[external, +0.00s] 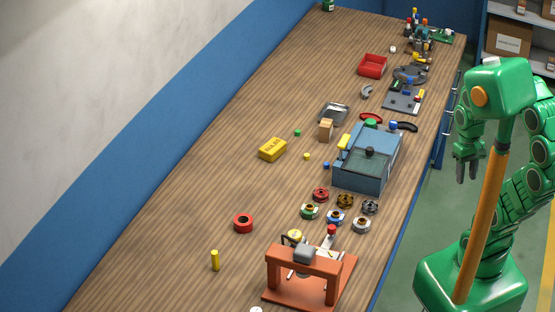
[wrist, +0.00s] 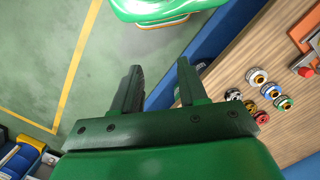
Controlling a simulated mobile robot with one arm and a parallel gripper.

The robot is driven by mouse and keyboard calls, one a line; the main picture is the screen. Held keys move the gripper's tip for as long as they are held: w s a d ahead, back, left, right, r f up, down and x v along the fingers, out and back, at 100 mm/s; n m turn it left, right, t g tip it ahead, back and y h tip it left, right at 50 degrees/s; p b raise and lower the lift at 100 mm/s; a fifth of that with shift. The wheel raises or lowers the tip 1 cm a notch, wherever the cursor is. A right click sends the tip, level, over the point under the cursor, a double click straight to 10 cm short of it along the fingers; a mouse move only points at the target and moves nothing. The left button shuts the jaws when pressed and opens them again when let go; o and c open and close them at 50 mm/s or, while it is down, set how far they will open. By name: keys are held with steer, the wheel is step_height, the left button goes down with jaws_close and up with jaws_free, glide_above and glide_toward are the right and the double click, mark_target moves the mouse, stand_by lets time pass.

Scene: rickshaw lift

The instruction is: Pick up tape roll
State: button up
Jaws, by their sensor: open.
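A red roll with a dark hole (external: 243,223), which looks like the tape roll, lies flat on the wooden table, left of a group of small spools. It does not show in the wrist view. My gripper (external: 466,172) hangs over the floor, right of the table edge and well apart from the roll. Its two fingers are open and empty in the wrist view (wrist: 160,68), with green floor beyond them.
Several small spools (external: 336,217) stand near the table's right edge. A blue-grey box (external: 358,182) is behind them, and an orange press (external: 329,292) is in front. A yellow cylinder (external: 215,260) stands near the roll. The table left of the roll is clear.

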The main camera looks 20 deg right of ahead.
steer(key=o, duration=0.9)
